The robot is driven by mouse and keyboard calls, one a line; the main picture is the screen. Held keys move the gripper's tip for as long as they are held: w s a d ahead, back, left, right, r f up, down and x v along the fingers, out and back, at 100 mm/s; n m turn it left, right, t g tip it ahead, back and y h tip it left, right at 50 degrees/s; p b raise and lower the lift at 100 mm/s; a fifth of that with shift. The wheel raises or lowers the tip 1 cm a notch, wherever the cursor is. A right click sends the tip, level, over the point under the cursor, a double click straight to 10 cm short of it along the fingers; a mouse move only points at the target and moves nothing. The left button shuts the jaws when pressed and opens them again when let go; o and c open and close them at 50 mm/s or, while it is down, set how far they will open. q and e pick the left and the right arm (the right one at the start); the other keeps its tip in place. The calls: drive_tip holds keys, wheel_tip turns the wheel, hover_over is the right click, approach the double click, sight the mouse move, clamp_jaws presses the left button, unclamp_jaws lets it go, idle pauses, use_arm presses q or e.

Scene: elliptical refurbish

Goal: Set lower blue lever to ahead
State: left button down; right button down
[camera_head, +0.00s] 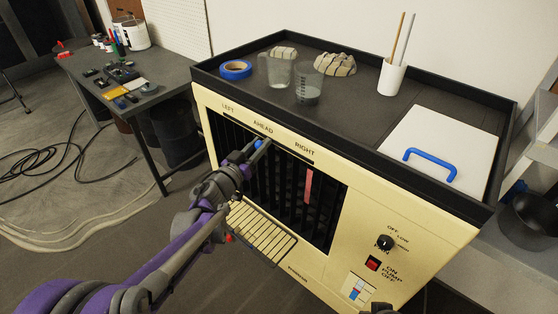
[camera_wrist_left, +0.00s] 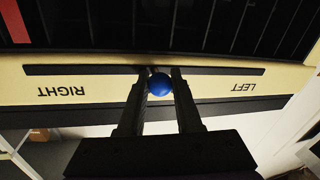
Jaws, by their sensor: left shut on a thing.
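The blue lever's round knob (camera_head: 259,144) sits at a slot near the top of the cream cabinet's front, just below the AHEAD label (camera_head: 263,129). My left gripper (camera_head: 256,150) is shut on the knob. In the left wrist view, which is upside down, the knob (camera_wrist_left: 160,85) lies between the two fingertips (camera_wrist_left: 160,80). There it is near the middle of the dark slot (camera_wrist_left: 90,70), between the RIGHT label (camera_wrist_left: 62,91) and the LEFT label (camera_wrist_left: 243,87). The AHEAD label is hidden behind the gripper in that view.
The cabinet top (camera_head: 345,122) holds blue tape (camera_head: 235,69), clear jugs (camera_head: 308,90), stones and a white cup with sticks (camera_head: 391,77). A white lid with a blue handle (camera_head: 430,163) lies at right. A red strip (camera_head: 308,186) hangs on the dark grille. A workbench (camera_head: 160,75) stands at left.

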use_arm(q)
drive_tip(key=shift+w+a, duration=0.65)
drive_tip(key=shift+a, duration=0.2)
drive_tip(key=c, duration=0.6)
unclamp_jaws()
drive_tip(key=v, duration=1.1)
